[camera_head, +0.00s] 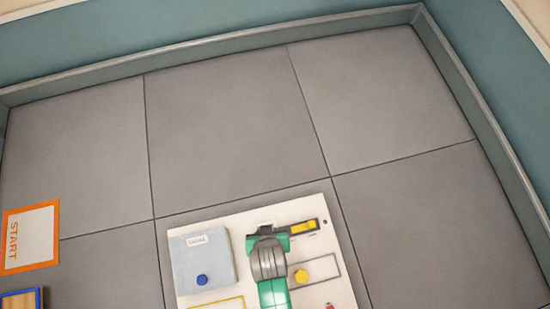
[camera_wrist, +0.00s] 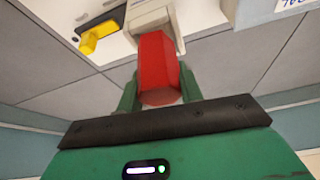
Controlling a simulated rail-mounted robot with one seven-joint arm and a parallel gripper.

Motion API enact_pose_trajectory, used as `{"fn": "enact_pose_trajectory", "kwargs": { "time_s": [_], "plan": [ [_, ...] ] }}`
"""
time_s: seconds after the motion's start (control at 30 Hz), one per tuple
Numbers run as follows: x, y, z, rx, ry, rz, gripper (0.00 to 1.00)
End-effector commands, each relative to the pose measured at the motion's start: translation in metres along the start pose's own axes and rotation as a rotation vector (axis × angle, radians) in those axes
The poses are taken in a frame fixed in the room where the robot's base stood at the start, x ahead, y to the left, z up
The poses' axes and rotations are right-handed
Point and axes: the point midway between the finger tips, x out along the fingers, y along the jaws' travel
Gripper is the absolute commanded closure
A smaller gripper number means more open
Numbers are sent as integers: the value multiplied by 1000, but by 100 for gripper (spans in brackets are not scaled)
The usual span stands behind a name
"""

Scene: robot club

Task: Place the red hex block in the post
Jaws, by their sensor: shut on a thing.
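My gripper (camera_wrist: 158,92) is shut on the red hex block (camera_wrist: 158,68), which sits between its green fingers in the wrist view. The block's far end overlaps a cream, bracket-like piece (camera_wrist: 152,16). I cannot tell whether they touch, or whether this piece is the post. In the head view my green and grey arm reaches over a white board (camera_head: 320,212), and the block is hidden there. A pale blue box (camera_head: 203,268) with a small, unreadable label and a blue knob stands on the board left of my arm.
An orange-bordered START mat (camera_head: 31,238) and a blue-edged wooden item (camera_head: 20,300) lie at left. The tiled floor (camera_head: 230,120) beyond is clear up to the low wall.

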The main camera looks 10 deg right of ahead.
Motion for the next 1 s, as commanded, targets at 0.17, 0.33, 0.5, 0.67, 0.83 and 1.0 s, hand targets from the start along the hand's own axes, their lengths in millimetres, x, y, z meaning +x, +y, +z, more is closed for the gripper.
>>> {"fn": "enact_pose_trajectory", "kwargs": {
  "time_s": [0.17, 0.33, 0.5, 0.67, 0.83, 1.0],
  "plan": [
    [4, -1, -8, 0, -1, 0, 88],
    [25, -2, -7, 0, -4, 0, 88],
    [42, -1, 1, 0, -6, 1, 100],
    [43, -1, 3, 0, -9, 1, 100],
    [42, -1, 3, 0, -8, 0, 42],
    [42, -2, 1, 0, -5, 0, 42]
  ]
}}
